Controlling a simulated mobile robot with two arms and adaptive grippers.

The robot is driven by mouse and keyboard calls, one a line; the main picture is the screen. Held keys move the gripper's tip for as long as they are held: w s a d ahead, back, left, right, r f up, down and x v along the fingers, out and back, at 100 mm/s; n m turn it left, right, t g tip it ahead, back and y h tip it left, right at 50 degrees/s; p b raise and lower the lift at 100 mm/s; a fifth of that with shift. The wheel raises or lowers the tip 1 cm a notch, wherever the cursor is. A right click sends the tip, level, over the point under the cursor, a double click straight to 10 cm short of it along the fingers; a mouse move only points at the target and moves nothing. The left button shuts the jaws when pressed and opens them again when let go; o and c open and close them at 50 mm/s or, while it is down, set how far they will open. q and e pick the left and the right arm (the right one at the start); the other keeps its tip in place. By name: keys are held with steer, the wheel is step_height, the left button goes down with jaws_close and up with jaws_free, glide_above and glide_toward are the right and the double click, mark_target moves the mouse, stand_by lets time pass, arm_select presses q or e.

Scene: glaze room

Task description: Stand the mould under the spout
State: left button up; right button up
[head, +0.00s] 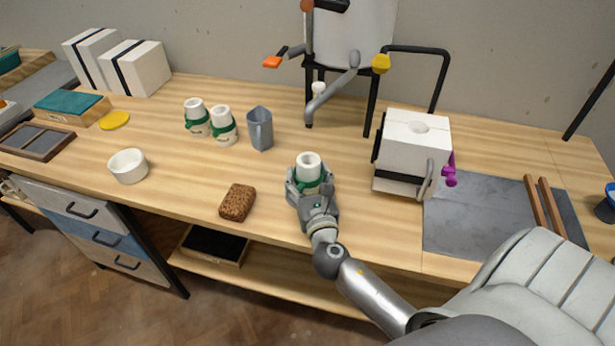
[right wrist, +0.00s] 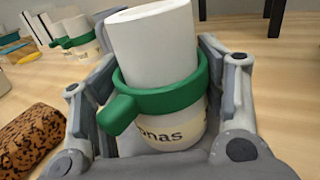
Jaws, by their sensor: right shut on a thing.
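The mould (head: 308,162) is a white cylinder with a green band. My right gripper (head: 310,188) is shut around it near the middle of the bench. In the right wrist view the mould (right wrist: 150,50) stands between both fingers; its green band has a side tab, and partly hidden lettering shows below. I cannot tell whether its base touches the bench. The grey spout (head: 330,92) hangs from the white tank (head: 350,40) on a black stand, beyond the mould. Its lower end is apart from the mould. My left gripper is not in view.
Two similar banded moulds (head: 222,126) and a grey jug (head: 260,128) stand left of the spout. A brown speckled sponge (head: 238,203) lies left of my gripper. A white boxy machine (head: 415,145) stands to the right. Bare wood lies between my gripper and the spout.

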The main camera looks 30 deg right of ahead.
steer(key=o, duration=1.2)
steer(key=b+v, duration=0.1)
steer(key=v, duration=0.9)
steer(key=shift+s+a+f, duration=0.1)
steer(key=shift+s, duration=0.1)
steer(key=shift+b+v, duration=0.35)
steer(key=shift+v, duration=0.5)
